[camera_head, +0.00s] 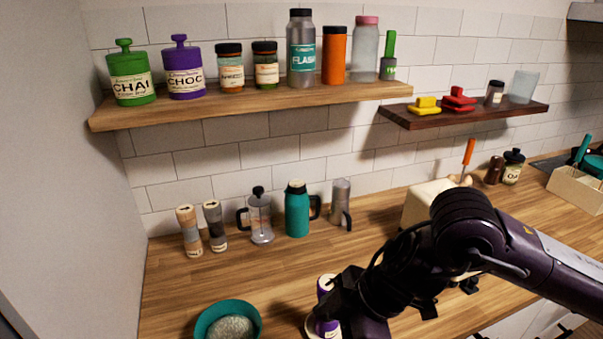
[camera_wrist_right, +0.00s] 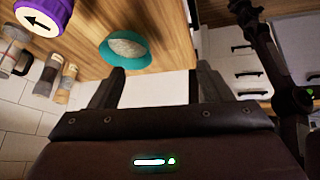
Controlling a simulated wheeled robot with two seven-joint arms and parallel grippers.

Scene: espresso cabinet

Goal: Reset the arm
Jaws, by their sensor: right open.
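My right arm comes in from the right in the head view. Its gripper (camera_head: 345,308) is low over the front of the counter, beside a purple-topped container (camera_head: 325,286) that it partly covers. In the right wrist view my right gripper (camera_wrist_right: 160,72) has its two fingers wide apart with nothing between them. The purple lid (camera_wrist_right: 44,15) with a black arrow shows at the upper left there, outside the fingers. My left gripper is not seen in the head view.
A teal bowl (camera_head: 228,318) with grey contents stands left of the gripper. Two grinders (camera_head: 190,232), a French press (camera_head: 261,219) and a teal jug (camera_head: 297,212) stand along the wall. A cream box (camera_head: 424,203) is behind my arm. Jars line the wooden shelf (camera_head: 250,101).

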